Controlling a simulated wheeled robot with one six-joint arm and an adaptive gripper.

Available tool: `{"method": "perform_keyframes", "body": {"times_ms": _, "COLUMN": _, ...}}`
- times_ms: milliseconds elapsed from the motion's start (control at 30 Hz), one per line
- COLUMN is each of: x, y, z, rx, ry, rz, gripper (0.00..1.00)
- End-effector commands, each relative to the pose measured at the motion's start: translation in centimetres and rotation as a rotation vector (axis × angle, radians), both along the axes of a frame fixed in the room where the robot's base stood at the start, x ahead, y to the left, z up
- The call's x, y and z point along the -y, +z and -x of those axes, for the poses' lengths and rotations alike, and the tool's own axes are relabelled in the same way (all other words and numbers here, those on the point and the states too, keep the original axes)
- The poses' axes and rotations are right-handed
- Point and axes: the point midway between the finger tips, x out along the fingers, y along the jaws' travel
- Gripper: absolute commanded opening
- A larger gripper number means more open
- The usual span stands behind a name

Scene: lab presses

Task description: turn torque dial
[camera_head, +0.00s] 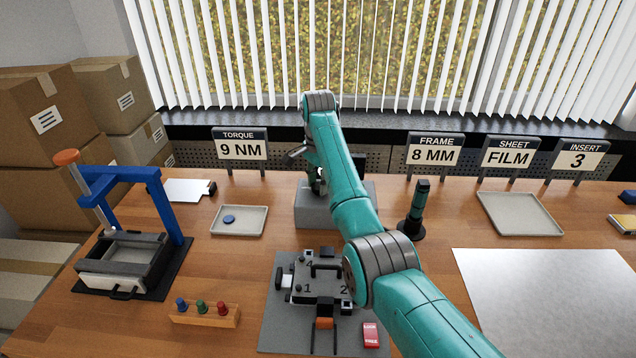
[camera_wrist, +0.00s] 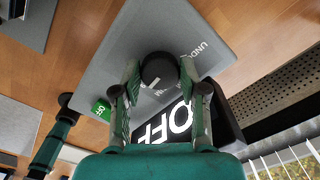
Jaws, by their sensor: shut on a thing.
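The torque dial (camera_wrist: 158,68) is a round black knob on a grey panel (camera_wrist: 125,50) in the wrist view. My gripper (camera_wrist: 160,82) has a finger on each side of the knob and is shut on it. A dark display behind my fingers reads "OFF" (camera_wrist: 167,122), partly hidden. A small green block (camera_wrist: 101,110) sits on the panel's edge. In the head view, the grey unit (camera_head: 308,213) stands at mid-table, and my arm hides the dial. A sign (camera_head: 240,148) reads "TORQUE 9 NM".
A teal and black driver (camera_head: 413,212) stands upright close to the right of my arm. A grey tray (camera_head: 238,222) with a blue disc is left of the unit. A numbered fixture (camera_head: 320,285) is in front, and a blue press frame (camera_head: 165,208) stands left.

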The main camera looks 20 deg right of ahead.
Motion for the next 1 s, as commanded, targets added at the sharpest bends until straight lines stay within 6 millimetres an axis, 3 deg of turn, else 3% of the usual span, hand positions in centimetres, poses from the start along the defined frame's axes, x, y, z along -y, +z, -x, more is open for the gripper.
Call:
{"method": "perform_keyframes", "body": {"times_ms": 733, "x": -0.03, "y": -0.11, "z": 0.01, "rx": -0.002, "ry": -0.086, "rz": 0.000, "gripper": 0.08}}
{"method": "perform_keyframes", "body": {"times_ms": 767, "x": -0.03, "y": -0.11, "z": 0.01, "rx": -0.002, "ry": -0.086, "rz": 0.000, "gripper": 0.47}}
{"method": "perform_keyframes", "body": {"times_ms": 833, "x": -0.03, "y": -0.10, "z": 0.01, "rx": -0.001, "ry": -0.086, "rz": -0.001, "gripper": 0.65}}
{"method": "perform_keyframes", "body": {"times_ms": 1000, "x": -0.03, "y": -0.06, "z": -0.01, "rx": -0.001, "ry": -0.085, "rz": 0.000, "gripper": 0.68}}
